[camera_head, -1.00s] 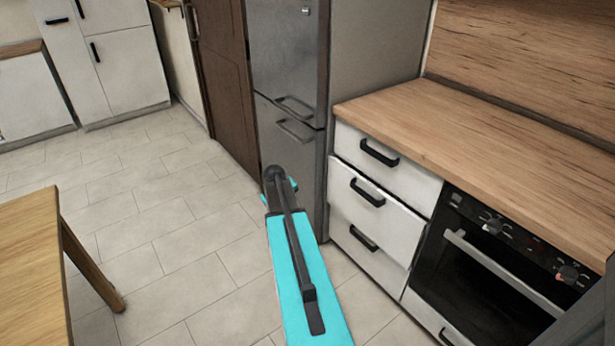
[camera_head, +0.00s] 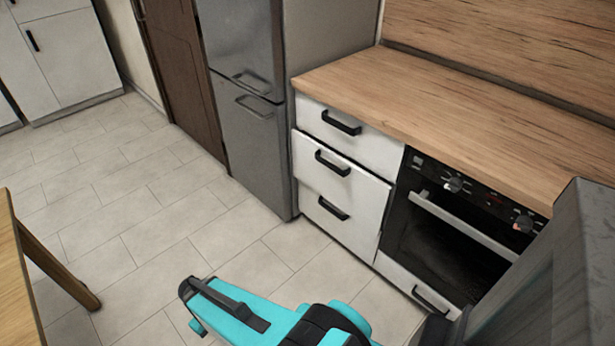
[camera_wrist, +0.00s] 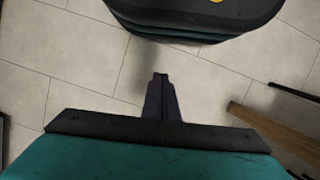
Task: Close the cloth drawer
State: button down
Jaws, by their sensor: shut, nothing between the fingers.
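A stack of white drawers with black bar handles stands between the fridge and the oven. The middle drawer (camera_head: 335,180) sits slightly proud of the others, a little open. The top drawer (camera_head: 350,140) and bottom drawer (camera_head: 325,218) look flush. No cloth is visible, and no label shows which drawer holds it. My gripper (camera_wrist: 160,78) is shut and empty in the wrist view, pointing over bare floor tiles, away from the drawers. In the head view my teal arm is low in the picture, apart from the drawers; the gripper's fingertips cannot be made out there.
A grey fridge (camera_head: 250,135) stands left of the drawers, an oven (camera_head: 445,235) right of them, under a wooden worktop (camera_head: 430,100). A wooden table (camera_head: 15,270) is at the left; a wooden leg (camera_wrist: 270,135) shows in the wrist view. Tiled floor before the drawers is clear.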

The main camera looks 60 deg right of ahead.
jog(key=s+a+f+g, duration=0.1)
jog(key=s+a+g, duration=0.1)
jog(key=s+a, duration=0.4)
jog(key=s, duration=0.4)
jog(key=shift+s+f+n, duration=0.25)
jog(key=shift+s+n, duration=0.05)
jog(key=shift+s, duration=0.05)
